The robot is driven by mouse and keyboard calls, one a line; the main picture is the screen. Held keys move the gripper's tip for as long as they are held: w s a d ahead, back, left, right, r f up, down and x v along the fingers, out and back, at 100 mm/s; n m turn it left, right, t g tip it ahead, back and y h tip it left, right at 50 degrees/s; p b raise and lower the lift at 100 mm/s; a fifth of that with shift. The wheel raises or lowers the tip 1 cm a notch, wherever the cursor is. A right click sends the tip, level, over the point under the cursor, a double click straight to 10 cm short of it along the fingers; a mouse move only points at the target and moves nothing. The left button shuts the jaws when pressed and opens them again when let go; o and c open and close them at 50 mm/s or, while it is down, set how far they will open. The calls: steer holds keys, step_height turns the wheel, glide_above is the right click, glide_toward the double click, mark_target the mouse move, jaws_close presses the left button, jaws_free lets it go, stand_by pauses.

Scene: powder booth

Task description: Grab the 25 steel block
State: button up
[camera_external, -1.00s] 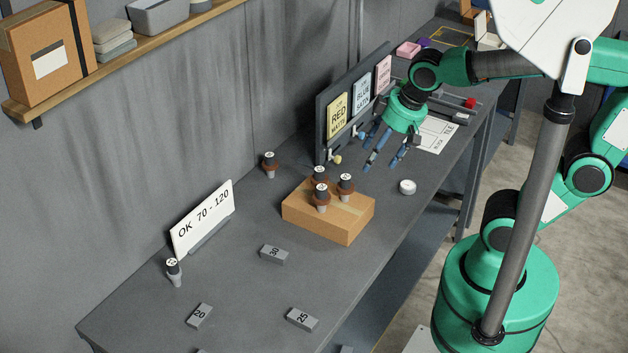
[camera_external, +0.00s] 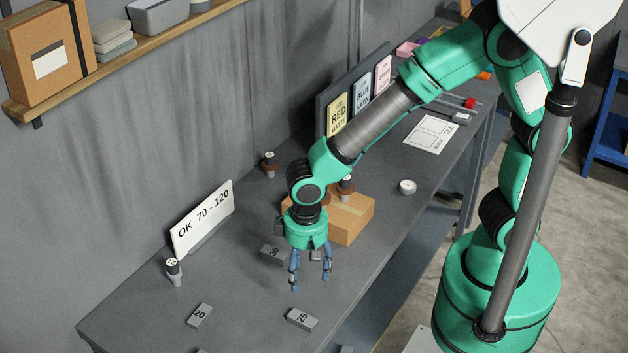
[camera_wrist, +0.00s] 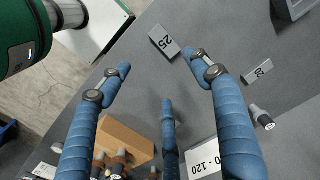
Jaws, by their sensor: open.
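The 25 steel block (camera_external: 302,319) is a small grey block with "25" on top, lying on the bench near its front edge. It also shows in the wrist view (camera_wrist: 164,42), at the top centre, beyond my fingertips. My gripper (camera_external: 311,280) is open and empty, pointing down above the bench, behind and above the 25 block and apart from it. Its blue fingers show in the wrist view (camera_wrist: 160,85), spread wide. The 20 block (camera_external: 200,315) lies to the left. The 30 block (camera_external: 272,253) lies just left of my gripper, partly hidden by it.
A cardboard box (camera_external: 350,222) stands behind my gripper with capped pieces on it, partly hidden by my arm. An "OK 70 - 120" sign (camera_external: 203,220) and a capped piece (camera_external: 174,272) stand at left. The bench around the 25 block is clear.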

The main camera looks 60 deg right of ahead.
steer(key=shift+s+a+f, duration=0.3)
steer(key=shift+a+f, duration=0.3)
steer(key=shift+f, duration=0.15)
steer(key=b, duration=0.1)
glide_above(304, 316)
step_height(304, 316, down, 7)
steer(key=shift+s+d+f, duration=0.1)
steer(key=shift+s+d, duration=0.05)
steer(key=shift+f, duration=0.55)
steer(key=shift+f, duration=0.1)
steer(key=shift+f+b, duration=0.6)
steer(key=shift+f, duration=1.9)
steer(key=c, duration=1.5)
